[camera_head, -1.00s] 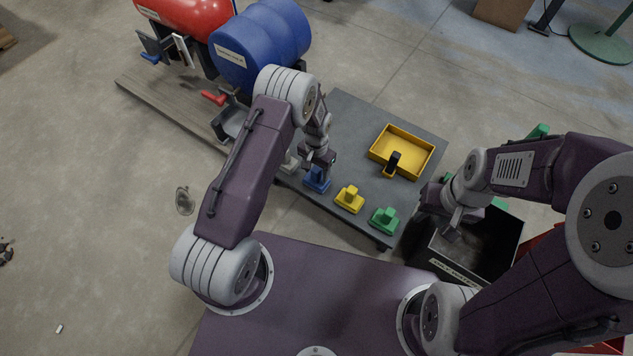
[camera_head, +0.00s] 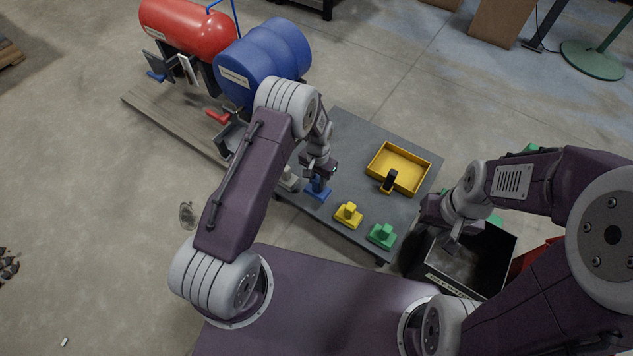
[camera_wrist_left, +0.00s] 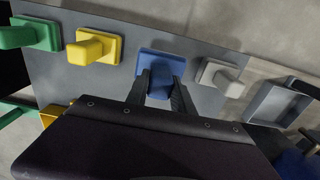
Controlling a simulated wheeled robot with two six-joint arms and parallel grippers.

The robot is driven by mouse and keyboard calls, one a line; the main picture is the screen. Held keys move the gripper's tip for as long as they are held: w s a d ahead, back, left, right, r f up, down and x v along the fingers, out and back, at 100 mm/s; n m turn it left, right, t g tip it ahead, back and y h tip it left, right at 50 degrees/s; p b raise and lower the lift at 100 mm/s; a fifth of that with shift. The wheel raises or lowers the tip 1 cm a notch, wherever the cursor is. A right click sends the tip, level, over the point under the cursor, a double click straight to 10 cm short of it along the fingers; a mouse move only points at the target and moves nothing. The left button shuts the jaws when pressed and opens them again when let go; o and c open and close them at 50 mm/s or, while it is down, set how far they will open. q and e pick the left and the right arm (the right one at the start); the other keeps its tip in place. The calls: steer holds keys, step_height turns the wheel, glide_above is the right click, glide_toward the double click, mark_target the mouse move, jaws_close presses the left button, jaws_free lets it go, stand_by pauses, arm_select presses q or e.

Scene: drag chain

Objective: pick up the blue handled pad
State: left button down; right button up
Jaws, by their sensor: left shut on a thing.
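The blue handled pad (camera_head: 317,188) is on the grey table, or just over it; I cannot tell which. It has a flat base and an upright block handle, and it also shows in the left wrist view (camera_wrist_left: 160,66). My left gripper (camera_head: 318,178) points down over it, with its fingers (camera_wrist_left: 160,92) on both sides of the handle, shut on it. My right gripper (camera_head: 452,232) is over the dark open bin (camera_head: 478,258) at the right; its fingers are too small to judge.
On the grey table (camera_head: 345,137) a white pad (camera_head: 289,180), a yellow pad (camera_head: 348,214) and a green pad (camera_head: 382,235) stand in a row with the blue one. A yellow tray (camera_head: 412,154) with a black-handled piece (camera_head: 389,180) lies behind.

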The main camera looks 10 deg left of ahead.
arm_select(q)
steer(key=w+d+r+p, duration=0.3)
steer(key=w+d+r, duration=0.3)
steer(key=w+d, duration=0.2)
steer(key=shift+r, duration=0.15)
steer(key=shift+a, duration=0.1)
